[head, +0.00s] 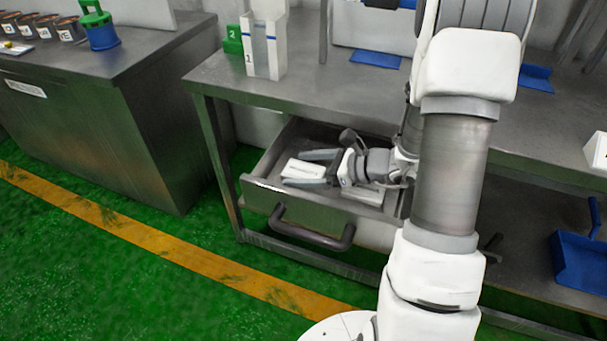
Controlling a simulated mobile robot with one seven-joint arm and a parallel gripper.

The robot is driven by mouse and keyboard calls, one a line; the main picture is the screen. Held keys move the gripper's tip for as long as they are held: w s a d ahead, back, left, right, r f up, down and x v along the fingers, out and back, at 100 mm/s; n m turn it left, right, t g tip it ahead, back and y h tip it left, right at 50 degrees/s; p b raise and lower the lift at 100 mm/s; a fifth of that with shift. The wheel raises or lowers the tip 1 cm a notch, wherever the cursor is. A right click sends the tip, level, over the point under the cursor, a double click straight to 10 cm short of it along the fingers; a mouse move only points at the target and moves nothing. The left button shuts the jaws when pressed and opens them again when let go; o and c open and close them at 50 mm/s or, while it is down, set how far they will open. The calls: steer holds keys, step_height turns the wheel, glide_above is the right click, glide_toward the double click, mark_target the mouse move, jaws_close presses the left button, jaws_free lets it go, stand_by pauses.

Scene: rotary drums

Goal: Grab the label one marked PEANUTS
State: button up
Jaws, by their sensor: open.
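A white label block (297,170) with a dark line of print lies in the left part of the open drawer (258,196). My gripper (310,168) reaches into the drawer from the right with its fingers apart. One finger is on the far side of this label and one on its near side; I cannot tell whether they touch it. A second pale label (366,195) lies in the drawer to the right, just below my gripper's body. The print on both is too small to read, so I cannot tell which says PEANUTS.
The drawer has a dark handle (310,234) and hangs under a metal workbench (300,92). A metal cabinet (90,120) with cups is at left. Green floor is open in front.

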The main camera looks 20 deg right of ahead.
steer(key=c, duration=1.3)
steer(key=shift+r, duration=0.1)
